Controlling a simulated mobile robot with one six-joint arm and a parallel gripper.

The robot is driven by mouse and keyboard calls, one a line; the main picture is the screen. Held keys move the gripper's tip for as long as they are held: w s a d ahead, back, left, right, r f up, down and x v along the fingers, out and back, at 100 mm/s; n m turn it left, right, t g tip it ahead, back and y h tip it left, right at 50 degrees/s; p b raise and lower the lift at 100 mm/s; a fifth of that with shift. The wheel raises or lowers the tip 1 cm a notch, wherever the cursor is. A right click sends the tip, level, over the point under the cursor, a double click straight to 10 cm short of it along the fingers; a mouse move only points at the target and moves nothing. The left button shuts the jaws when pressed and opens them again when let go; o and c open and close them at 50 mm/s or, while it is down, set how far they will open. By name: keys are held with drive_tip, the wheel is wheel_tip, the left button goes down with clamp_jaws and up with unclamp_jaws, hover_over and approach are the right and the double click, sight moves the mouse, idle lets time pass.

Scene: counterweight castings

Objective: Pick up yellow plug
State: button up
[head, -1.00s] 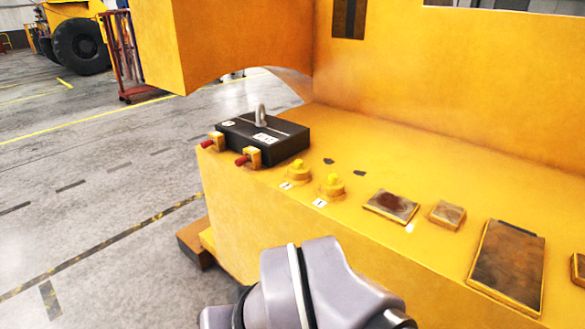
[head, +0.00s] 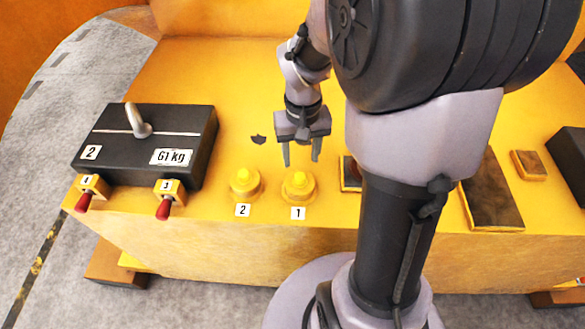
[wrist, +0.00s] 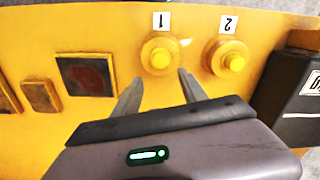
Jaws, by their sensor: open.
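Two yellow plugs stand side by side on the yellow casting ledge. The yellow plug labelled 1 (head: 299,186) is on the right in the head view, and the yellow plug labelled 2 (head: 244,184) is to its left. In the wrist view plug 1 (wrist: 160,56) is near the middle and plug 2 (wrist: 230,60) is to its right. My gripper (head: 301,163) is open and empty, its fingers pointing down just behind plug 1 in the head view. In the wrist view my fingertips (wrist: 160,82) frame the near side of plug 1, with no contact clearly visible.
A black 61 KG block (head: 150,145) with a lifting eye stands on the left. Red-tipped levers 3 (head: 167,199) and 4 (head: 89,192) are at its front. Brown plates, including a large one (head: 492,195), lie to the right. The yellow ledge (head: 200,75) behind the plugs is mostly bare.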

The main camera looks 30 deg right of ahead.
sight(300, 175)
drive_tip(key=shift+s+a+f+b, duration=0.35)
drive_tip(key=shift+s+f+b, duration=0.2)
drive_tip(key=shift+s+f, duration=0.25)
drive_tip(key=f, duration=0.1)
drive_tip(key=f+b, duration=0.1)
drive_tip(key=f, duration=0.1)
drive_tip(key=shift+w+a+f, duration=0.1)
drive_tip(key=shift+w+f, duration=0.15)
drive_tip(key=shift+s+r, duration=0.1)
drive_tip(key=shift+c, duration=1.1)
clamp_jaws()
wheel_tip(300, 175, up, 4)
drive_tip(key=shift+r+p, duration=0.1)
drive_tip(key=shift+p, duration=0.85)
drive_tip(key=s+d+p, duration=0.1)
drive_tip(key=s+d, duration=0.3)
drive_tip(key=s, duration=0.3)
drive_tip(key=s+d+p, duration=0.1)
drive_tip(key=s+d, duration=0.2)
drive_tip(key=s, duration=0.4)
drive_tip(key=shift+d+r, duration=0.4)
drive_tip(key=shift+r, duration=0.05)
